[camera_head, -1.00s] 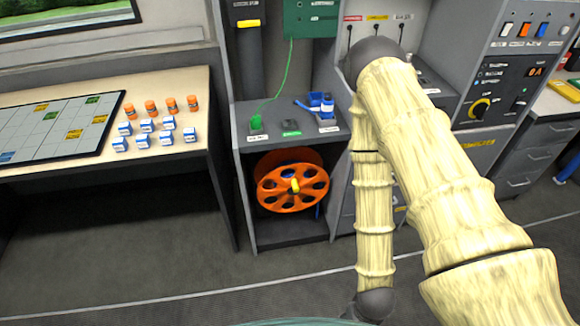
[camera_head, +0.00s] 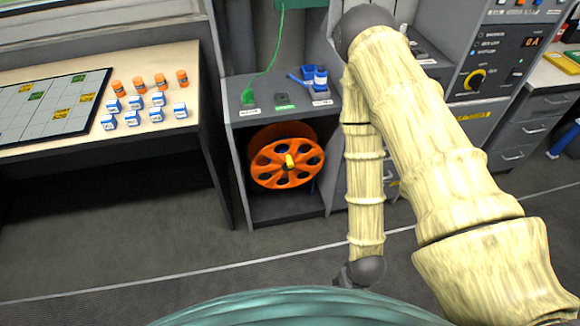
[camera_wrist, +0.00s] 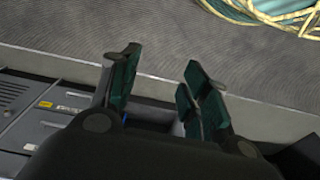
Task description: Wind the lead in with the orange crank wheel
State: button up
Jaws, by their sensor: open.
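The orange crank wheel (camera_head: 270,174) stands upright in the open lower bay of the grey cabinet, with round holes and a yellow knob (camera_head: 290,160) near its middle. A blue part shows at its right edge, perhaps the lead, but I cannot tell. The wheel is not in the wrist view. In the head view my pale arm hangs to the right of the wheel, and my gripper cannot be made out there.
Drawers (camera_wrist: 48,120) show in the wrist view. The floor before the wheel is clear.

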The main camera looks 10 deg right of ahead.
jog(key=w+a+f+n+t+b, duration=0.1)
jog(key=w+f+t+b, duration=0.45)
jog(key=w, duration=0.75)
jog(key=n+t+b, duration=0.5)
jog(key=t+b, duration=0.6)
jog(key=b, duration=1.1)
send_near(291, 166)
jog(key=w, duration=0.2)
jog(key=shift+y, duration=0.3)
jog(key=w+b, duration=0.1)
jog(key=w, duration=0.5)
jog(key=w+b, duration=0.1)
jog(key=w, duration=0.3)
jog(key=shift+w+f+b, duration=0.1)
jog(key=shift+f+b, duration=0.2)
jog(key=shift+b, duration=0.05)
grip_shut()
